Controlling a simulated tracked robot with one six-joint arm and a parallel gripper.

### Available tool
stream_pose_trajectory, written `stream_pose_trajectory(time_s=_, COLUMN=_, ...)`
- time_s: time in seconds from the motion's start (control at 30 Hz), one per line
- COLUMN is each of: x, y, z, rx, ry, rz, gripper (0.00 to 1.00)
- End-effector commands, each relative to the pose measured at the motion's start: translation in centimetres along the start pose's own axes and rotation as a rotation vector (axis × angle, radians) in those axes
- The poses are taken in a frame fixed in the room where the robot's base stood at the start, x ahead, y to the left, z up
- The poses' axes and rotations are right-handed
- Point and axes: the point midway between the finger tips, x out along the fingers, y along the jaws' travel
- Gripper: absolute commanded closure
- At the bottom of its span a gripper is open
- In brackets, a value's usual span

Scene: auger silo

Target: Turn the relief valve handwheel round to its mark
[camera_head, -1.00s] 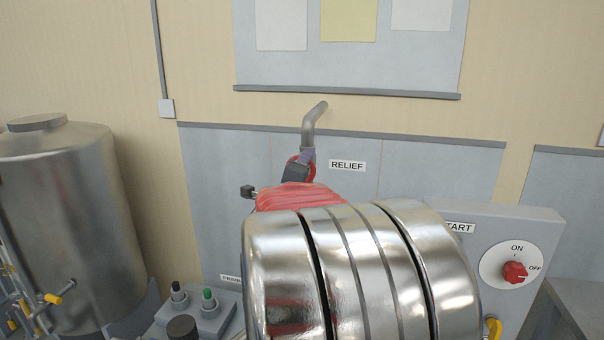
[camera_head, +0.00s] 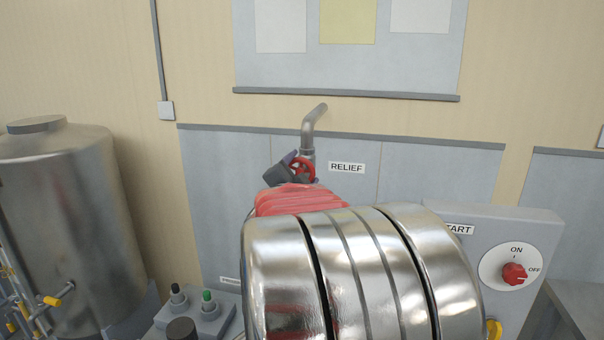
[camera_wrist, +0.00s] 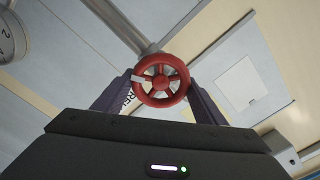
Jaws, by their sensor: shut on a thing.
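The red relief valve handwheel (camera_head: 303,169) sits on a grey pipe (camera_head: 313,122) against the wall panel, left of the RELIEF label (camera_head: 347,167). In the wrist view the handwheel (camera_wrist: 160,80) shows face-on with its spokes, a pale marking on its left side. My gripper (camera_wrist: 160,88) has one dark finger on each side of the rim and is shut on the handwheel. In the head view my gripper (camera_head: 292,168) is tilted at the wheel and partly hidden by my red and chrome arm. I cannot make out the target mark clearly.
A START box (camera_head: 440,215) with a red ON/OFF knob (camera_head: 514,273) stands at the right. A metal tank (camera_head: 70,215) is at the left. A small box with green and black buttons (camera_head: 205,310) is low in front.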

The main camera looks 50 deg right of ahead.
Motion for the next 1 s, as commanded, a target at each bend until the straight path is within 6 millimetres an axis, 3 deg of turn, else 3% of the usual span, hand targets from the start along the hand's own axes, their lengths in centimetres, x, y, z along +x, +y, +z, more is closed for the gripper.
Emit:
stream_pose_trajectory(time_s=0.4, x=-0.06, y=0.53, z=0.58, rx=-0.277, ry=-0.013, rz=0.010, gripper=0.57)
stream_pose_trajectory(time_s=1.0, x=-0.01, y=0.65, z=0.61, rx=-0.329, ry=-0.015, rz=0.012, gripper=0.57)
